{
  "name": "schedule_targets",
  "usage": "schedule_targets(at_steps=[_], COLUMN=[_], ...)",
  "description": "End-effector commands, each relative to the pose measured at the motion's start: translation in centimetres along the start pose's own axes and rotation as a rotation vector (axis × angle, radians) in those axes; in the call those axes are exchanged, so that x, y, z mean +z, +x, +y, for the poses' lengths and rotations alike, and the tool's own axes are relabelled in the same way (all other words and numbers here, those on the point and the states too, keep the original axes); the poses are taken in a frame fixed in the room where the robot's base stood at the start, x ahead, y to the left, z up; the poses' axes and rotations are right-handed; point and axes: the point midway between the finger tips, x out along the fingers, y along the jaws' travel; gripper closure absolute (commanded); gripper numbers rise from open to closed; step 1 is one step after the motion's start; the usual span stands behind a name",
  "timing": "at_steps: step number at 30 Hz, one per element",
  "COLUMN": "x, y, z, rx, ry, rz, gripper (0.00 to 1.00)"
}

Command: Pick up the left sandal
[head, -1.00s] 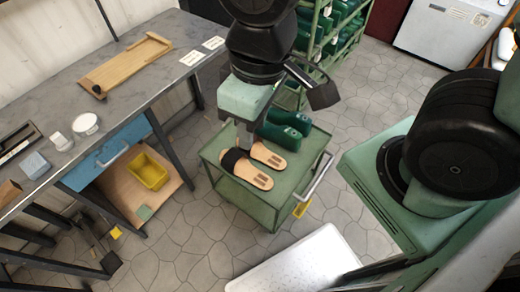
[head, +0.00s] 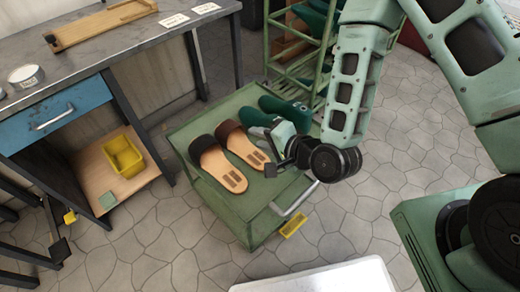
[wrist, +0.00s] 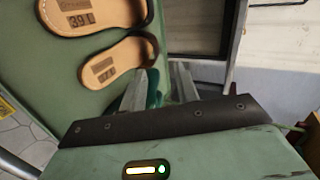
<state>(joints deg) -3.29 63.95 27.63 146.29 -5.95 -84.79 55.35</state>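The left sandal (head: 217,168) lies on the green cart top (head: 247,222), sole down, with a dark strap over its far end. In the wrist view, its tan insole (wrist: 85,14) reads "39 L" at upper left. The right sandal (head: 245,147), with a brown strap, lies beside it; it also shows in the wrist view (wrist: 115,64). My gripper (head: 274,164) is at the cart's right side, beside the right sandal and away from the left one. In the wrist view its fingers (wrist: 158,82) stand apart, with no sandal between them.
Dark green foot forms (head: 285,106) stand on the cart behind my gripper. The cart's handle (head: 294,200) sticks out at the right front. A workbench (head: 110,48) with a blue drawer (head: 55,115) and a yellow bin (head: 124,156) is at the left. A green rack (head: 283,60) stands behind.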

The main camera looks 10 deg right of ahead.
Motion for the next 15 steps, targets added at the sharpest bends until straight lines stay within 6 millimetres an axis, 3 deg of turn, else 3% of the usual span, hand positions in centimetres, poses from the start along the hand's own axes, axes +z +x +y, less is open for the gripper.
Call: schedule_targets(at_steps=[1, 3, 15], x=[-0.1, -0.4, -0.7], y=[0.3, 0.4, 3.1], z=[1.2, 1.4, 1.7], rx=[-0.018, -0.039, -0.059], ry=[0.040, 0.074, 0.090], rz=[0.018, 0.036, 0.050], gripper=[0.69, 0.69, 0.69])
